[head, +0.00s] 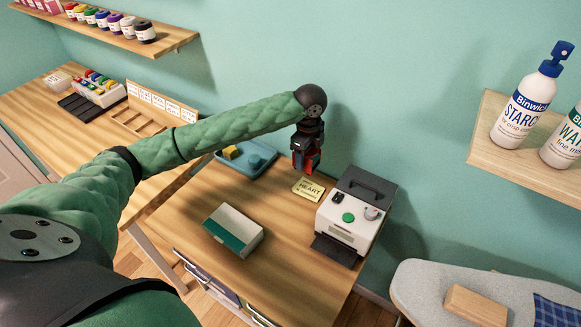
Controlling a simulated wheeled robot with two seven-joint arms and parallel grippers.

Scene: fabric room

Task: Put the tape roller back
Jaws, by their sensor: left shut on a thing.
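My left gripper (306,164) is above the back of the wooden table (282,286), close to the teal wall. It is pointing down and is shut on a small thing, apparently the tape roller. The fingers hide most of it, so its shape is not clear. A small tan sign (308,189) with dark lettering lies just below the gripper in the picture. A blue tray (268,152) with a yellow block (231,152) and a blue round piece is to the left of the gripper. My right gripper is not in view.
A white and black machine (347,222) with a green button stands on the table's right side. A green and white box (233,229) lies in front. An ironing board (420,290) is at lower right. A wall shelf (495,150) holds bottles.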

